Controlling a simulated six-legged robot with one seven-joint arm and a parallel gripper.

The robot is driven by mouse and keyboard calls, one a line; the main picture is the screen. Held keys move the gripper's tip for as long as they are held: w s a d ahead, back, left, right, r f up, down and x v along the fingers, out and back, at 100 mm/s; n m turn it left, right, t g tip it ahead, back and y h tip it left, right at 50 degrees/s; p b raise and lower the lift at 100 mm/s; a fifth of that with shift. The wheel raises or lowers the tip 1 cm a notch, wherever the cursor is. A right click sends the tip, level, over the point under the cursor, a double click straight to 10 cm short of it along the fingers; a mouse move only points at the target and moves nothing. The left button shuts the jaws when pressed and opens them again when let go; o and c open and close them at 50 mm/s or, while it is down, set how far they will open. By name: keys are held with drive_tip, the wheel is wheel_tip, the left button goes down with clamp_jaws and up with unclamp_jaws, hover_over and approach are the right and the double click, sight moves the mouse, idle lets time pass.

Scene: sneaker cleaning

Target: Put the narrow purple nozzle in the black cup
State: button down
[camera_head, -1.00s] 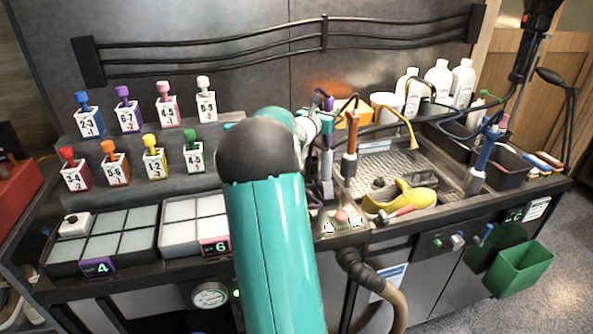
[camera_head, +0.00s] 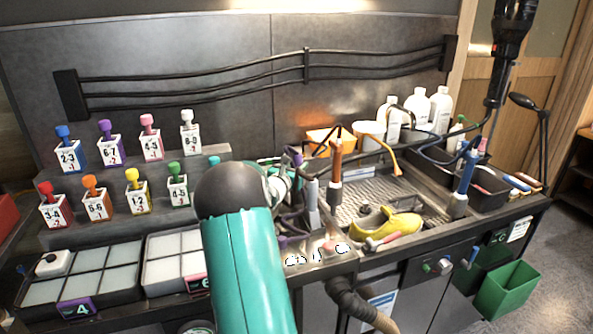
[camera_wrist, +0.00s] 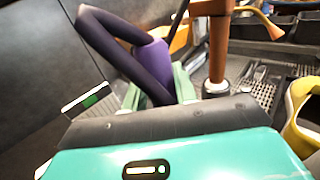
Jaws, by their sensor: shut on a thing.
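In the wrist view, my gripper's pale green fingers (camera_wrist: 156,98) are shut on the purple nozzle (camera_wrist: 153,58). A dark purple hose (camera_wrist: 112,45) loops from its top and runs down across the fingers. The nozzle's lower end is hidden behind my gripper's body. In the head view, my arm hides most of my gripper, and purple parts (camera_head: 297,159) show just right of my wrist. I cannot make out the black cup for certain in either view.
An orange-brown nozzle (camera_head: 335,165) stands upright right of my gripper, and also in the wrist view (camera_wrist: 219,45). A blue nozzle (camera_head: 467,170) stands farther right. A yellow shoe (camera_head: 388,224) lies on the grate. Numbered bottles (camera_head: 132,185) stand at left.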

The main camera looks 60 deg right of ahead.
drive_tip(key=shift+f, duration=0.6)
drive_tip(key=c, duration=1.1)
unclamp_jaws()
drive_tip(key=shift+r, duration=0.2)
drive_tip(key=a, duration=1.2)
drive_tip(key=shift+a, duration=0.1)
